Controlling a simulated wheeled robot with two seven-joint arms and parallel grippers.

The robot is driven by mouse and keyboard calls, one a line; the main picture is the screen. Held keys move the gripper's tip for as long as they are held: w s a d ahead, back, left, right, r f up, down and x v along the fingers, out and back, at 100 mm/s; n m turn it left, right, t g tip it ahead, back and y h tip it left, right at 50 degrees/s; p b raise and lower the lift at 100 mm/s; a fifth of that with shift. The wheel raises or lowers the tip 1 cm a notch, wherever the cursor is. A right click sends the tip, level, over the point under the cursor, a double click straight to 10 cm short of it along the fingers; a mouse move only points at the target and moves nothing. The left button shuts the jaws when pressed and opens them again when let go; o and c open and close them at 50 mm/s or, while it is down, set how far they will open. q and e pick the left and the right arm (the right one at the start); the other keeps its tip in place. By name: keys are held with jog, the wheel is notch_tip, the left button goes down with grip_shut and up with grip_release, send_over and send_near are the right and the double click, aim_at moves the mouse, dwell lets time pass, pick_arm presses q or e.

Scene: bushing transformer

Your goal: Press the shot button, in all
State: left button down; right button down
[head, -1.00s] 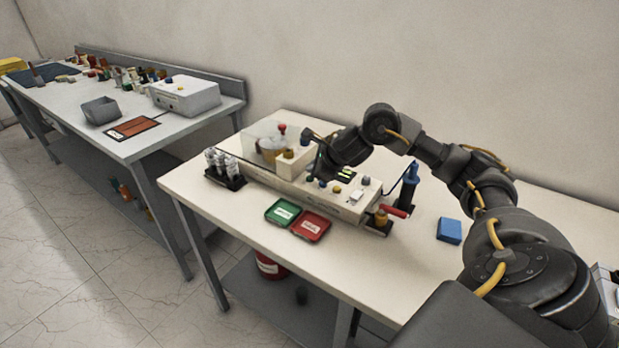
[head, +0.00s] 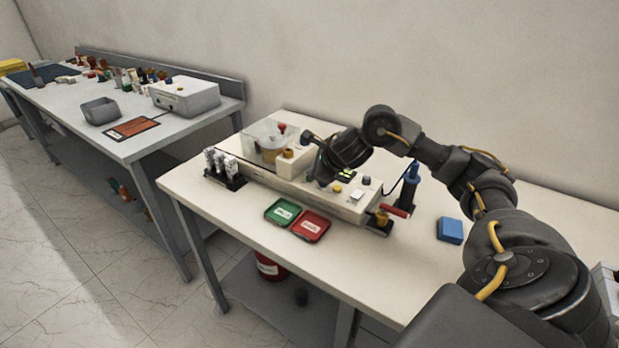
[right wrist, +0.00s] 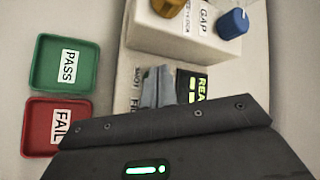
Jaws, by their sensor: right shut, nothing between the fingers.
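The long cream tester (head: 345,208) stands on the right-hand table, with buttons and a lit green display on its top panel. My right gripper (head: 322,180) points down at this panel, left of a yellow button (head: 337,188). In the right wrist view its grey fingertips (right wrist: 158,88) are shut and empty, over the panel beside the lit display (right wrist: 191,87). A partly covered label (right wrist: 137,76) sits left of the fingers. The shot button itself is hidden under or behind the fingers, and I cannot tell whether they touch it. My left gripper is out of view.
A green PASS tray (head: 283,211) and a red FAIL tray (head: 310,226) lie in front of the tester. A raised block with a blue knob (right wrist: 232,22) stands near the fingers. A blue block (head: 450,230) lies to the right.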

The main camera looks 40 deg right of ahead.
jog(key=shift+f+b, duration=0.45)
jog(key=shift+b, duration=0.05)
dwell(0.3)
jog(key=shift+r, duration=0.1)
dwell(0.3)
jog(key=shift+r+p, duration=0.7)
jog(key=shift+r, duration=0.05)
notch_tip(320, 180, up, 5)
jog(key=p, duration=0.4)
dwell(0.7)
